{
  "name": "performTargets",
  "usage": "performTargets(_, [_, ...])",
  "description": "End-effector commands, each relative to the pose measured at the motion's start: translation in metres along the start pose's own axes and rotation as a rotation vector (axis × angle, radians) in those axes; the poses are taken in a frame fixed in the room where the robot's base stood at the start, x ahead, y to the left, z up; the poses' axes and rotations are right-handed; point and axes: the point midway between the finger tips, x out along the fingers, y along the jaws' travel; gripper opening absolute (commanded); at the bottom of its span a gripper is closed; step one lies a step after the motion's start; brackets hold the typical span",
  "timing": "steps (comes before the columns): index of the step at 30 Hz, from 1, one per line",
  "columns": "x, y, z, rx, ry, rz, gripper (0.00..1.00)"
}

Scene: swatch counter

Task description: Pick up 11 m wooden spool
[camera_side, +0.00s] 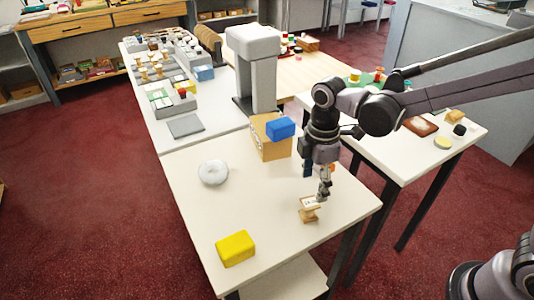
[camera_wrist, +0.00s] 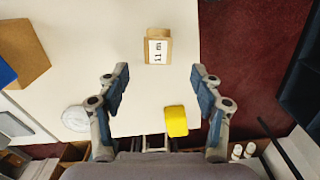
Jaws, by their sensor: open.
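The wooden spool (camera_side: 309,208) stands near the right edge of the white table in the side view. In the wrist view the spool (camera_wrist: 158,46) shows a white label reading "11 m" and lies beyond the fingertips, near the table edge. My gripper (camera_side: 323,195) is just above or beside the spool in the side view. In the wrist view my gripper (camera_wrist: 160,73) is open and empty, with its two fingers wide apart. I cannot tell whether a finger touches the spool in the side view.
A yellow block (camera_side: 235,248) sits at the table's front. A pale round object (camera_side: 213,172) lies at the left. A wooden box (camera_side: 263,145) with a blue block (camera_side: 281,128) on it stands behind. The middle of the white table (camera_side: 255,195) is clear.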

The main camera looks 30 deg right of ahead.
Motion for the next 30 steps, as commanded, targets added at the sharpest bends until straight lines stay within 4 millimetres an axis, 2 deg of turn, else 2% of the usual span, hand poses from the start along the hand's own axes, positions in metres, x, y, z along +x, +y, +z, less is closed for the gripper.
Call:
performTargets(9, [0.040, 0.001, 0.000, 0.001, 0.000, 0.001, 0.66])
performTargets(17, [0.055, 0.001, 0.000, 0.002, 0.001, 0.001, 0.66])
performTargets(30, [0.102, 0.003, -0.001, 0.002, 0.001, 0.002, 0.66])
